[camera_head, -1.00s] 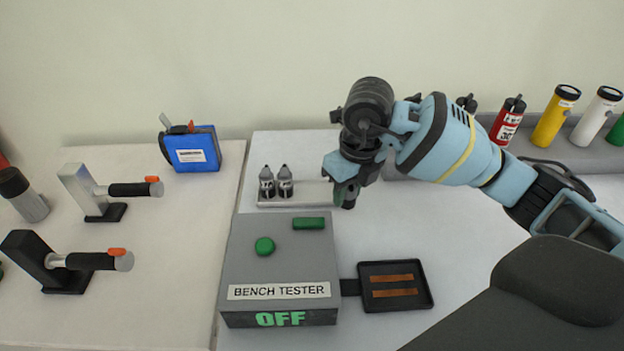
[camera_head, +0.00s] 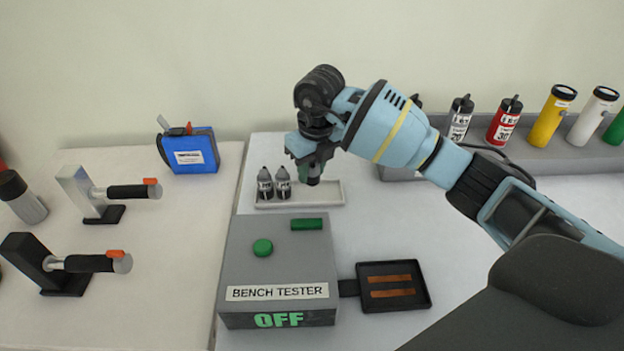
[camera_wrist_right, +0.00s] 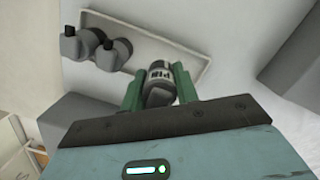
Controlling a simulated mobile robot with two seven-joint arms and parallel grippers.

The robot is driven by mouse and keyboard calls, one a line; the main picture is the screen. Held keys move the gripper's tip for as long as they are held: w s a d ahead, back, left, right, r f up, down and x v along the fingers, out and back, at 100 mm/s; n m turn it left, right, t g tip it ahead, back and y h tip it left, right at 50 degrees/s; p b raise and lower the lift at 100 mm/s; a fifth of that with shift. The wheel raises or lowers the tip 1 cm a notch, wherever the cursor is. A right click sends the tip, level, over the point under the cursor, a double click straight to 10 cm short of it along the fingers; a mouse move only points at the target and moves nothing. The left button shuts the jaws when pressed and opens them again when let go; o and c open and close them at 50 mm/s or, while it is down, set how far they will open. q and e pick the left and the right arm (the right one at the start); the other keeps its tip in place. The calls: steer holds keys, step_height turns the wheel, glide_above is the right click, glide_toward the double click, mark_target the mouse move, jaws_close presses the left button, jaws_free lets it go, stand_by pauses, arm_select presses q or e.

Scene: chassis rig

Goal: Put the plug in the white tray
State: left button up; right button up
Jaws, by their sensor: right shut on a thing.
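The white tray (camera_head: 330,194) lies on the bench behind the bench tester. My right gripper (camera_head: 312,172) is over the right part of the tray, shut on a dark plug (camera_head: 313,181) with a white label. In the right wrist view the held plug (camera_wrist_right: 160,85) sits between the green fingers, and the tray (camera_wrist_right: 187,46) lies behind it. I cannot tell whether the held plug touches the tray floor. My left gripper is not in view.
The grey bench tester (camera_head: 277,265), reading OFF, stands in front of the tray. A black tray with brown strips (camera_head: 395,286) is to its right. A grey rack (camera_head: 570,150) holds several coloured cylinders. A blue box (camera_head: 190,150) and clamps stand left.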

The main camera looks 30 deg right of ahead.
mark_target(312, 181)
steer(key=shift+f, duration=1.7)
steer(key=shift+f, duration=0.15)
steer(key=o, duration=1.1)
steer(key=r, duration=0.4)
steer(key=s+r, duration=0.1)
steer(key=r, duration=0.7)
steer(key=shift+s+d+r+p, duration=0.1)
steer(key=shift+s+p, duration=0.15)
steer(key=shift+p, duration=0.05)
